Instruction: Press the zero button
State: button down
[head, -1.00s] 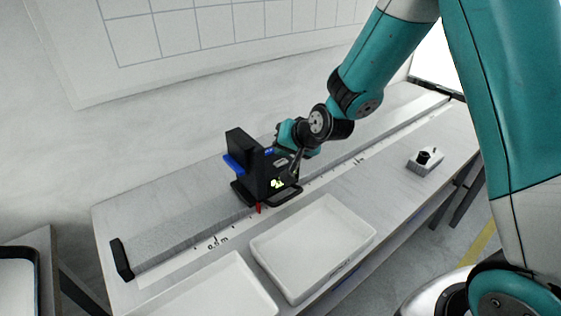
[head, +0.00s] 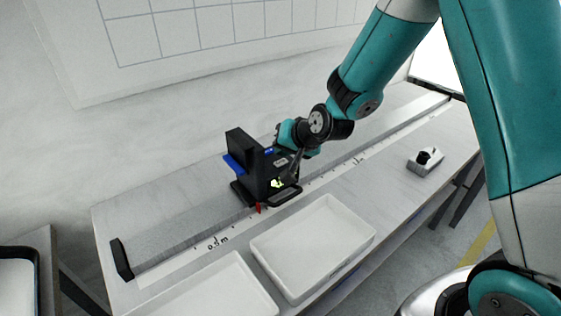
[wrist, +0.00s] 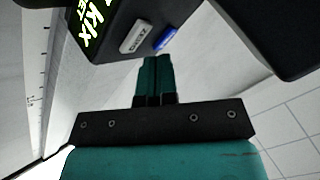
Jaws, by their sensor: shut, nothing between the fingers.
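The black meter (head: 262,165) stands on the long rail on the bench, with a lit green-yellow display (head: 277,184) that is partly covered in the head view. In the wrist view its display (wrist: 88,22) shows large glyphs. Beside it are a grey button with lettering that appears to read ZERO (wrist: 135,38) and a blue button (wrist: 166,39). My gripper (wrist: 154,58) is shut and empty. Its fingertips are just below the two buttons in the picture, nearer the blue one. I cannot tell whether they touch the meter. In the head view the fingertips are hard to make out.
A graduated scale (head: 232,233) runs along the rail, with a red pointer (head: 258,207) at the meter's foot. Two white trays (head: 335,268) lie in front. A grey block with a dark round part (head: 425,161) stands to the right. A wall is behind.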

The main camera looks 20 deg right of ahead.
aim_at(283, 161)
jog(key=shift+f, duration=0.1)
jog(key=shift+f+b, duration=0.3)
jog(key=shift+b, duration=0.1)
jog(key=shift+f+b, duration=0.3)
jog(key=shift+f, duration=0.1)
dwell(0.4)
dwell(0.4)
jog(key=shift+r+p, duration=0.6)
jog(key=shift+r, duration=0.2)
jog(key=shift+r+p, duration=1.9)
jog(key=shift+r, duration=0.65)
